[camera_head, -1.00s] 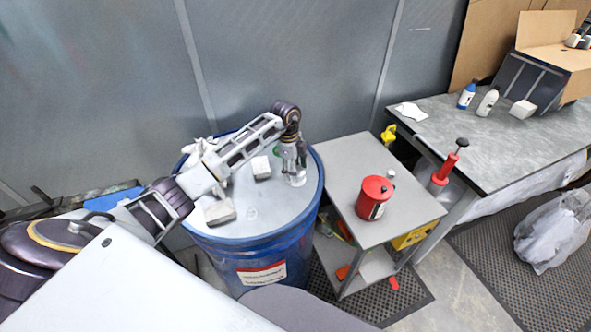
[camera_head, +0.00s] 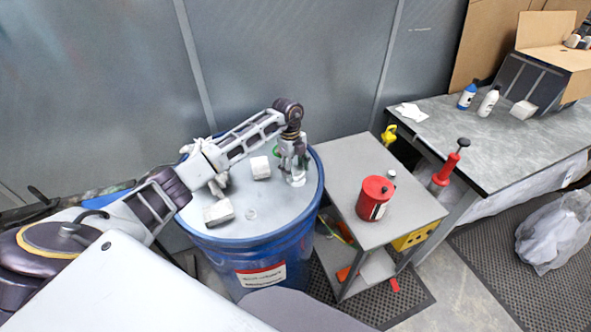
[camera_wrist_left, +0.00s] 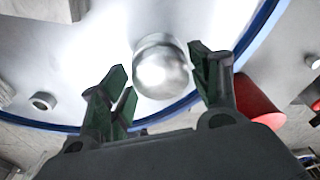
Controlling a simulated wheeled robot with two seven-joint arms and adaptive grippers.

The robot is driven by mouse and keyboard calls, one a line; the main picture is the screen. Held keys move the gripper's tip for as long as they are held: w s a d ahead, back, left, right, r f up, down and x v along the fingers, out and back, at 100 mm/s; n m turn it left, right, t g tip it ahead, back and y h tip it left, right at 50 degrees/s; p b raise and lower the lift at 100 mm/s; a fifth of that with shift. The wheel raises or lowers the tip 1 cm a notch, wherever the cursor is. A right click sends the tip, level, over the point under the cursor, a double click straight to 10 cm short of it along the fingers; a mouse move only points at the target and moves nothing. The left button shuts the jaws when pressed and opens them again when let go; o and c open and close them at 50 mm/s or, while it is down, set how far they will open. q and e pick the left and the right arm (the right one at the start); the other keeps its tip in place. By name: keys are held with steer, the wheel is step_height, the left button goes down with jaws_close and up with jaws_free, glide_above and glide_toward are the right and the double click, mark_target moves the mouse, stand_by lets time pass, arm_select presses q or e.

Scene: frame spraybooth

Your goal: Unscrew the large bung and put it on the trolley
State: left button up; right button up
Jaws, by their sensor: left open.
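The large bung (camera_wrist_left: 162,68) is a round silvery cap on the drum lid. In the left wrist view it sits between the spread fingers of my left gripper (camera_wrist_left: 165,95), which is open. In the head view my left gripper (camera_head: 293,172) points down at the right part of the lid, over the bung (camera_head: 296,181), which is partly hidden by the fingers. The blue drum (camera_head: 225,258) has a pale lid. The grey trolley (camera_head: 340,160) stands just right of the drum. My right gripper is not in view.
A red can (camera_head: 374,197) and a small bottle (camera_head: 391,177) stand on the trolley. The trolley's far-left top is bare. A workbench (camera_head: 440,130) stands right.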

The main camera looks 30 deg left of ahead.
arm_select(q)
steer(key=shift+w+m+g+b, duration=0.1)
steer(key=shift+m+g+b, duration=0.45)
steer(key=shift+m, duration=1.75)
steer(key=shift+t, duration=0.25)
steer(key=shift+b, duration=0.3)
steer(key=shift+d+m+y+b, duration=0.1)
steer(key=shift+m+y+b, duration=0.5)
steer(key=shift+m, duration=1.7)
steer(key=c, duration=0.7)
steer(key=shift+o, duration=0.2)
steer(key=shift+r+n+h+p, duration=0.1)
steer(key=shift+n+h+p, duration=0.35)
steer(key=shift+n, duration=0.75)
steer(key=shift+n+p, duration=0.8)
steer(key=shift+n, duration=0.4)
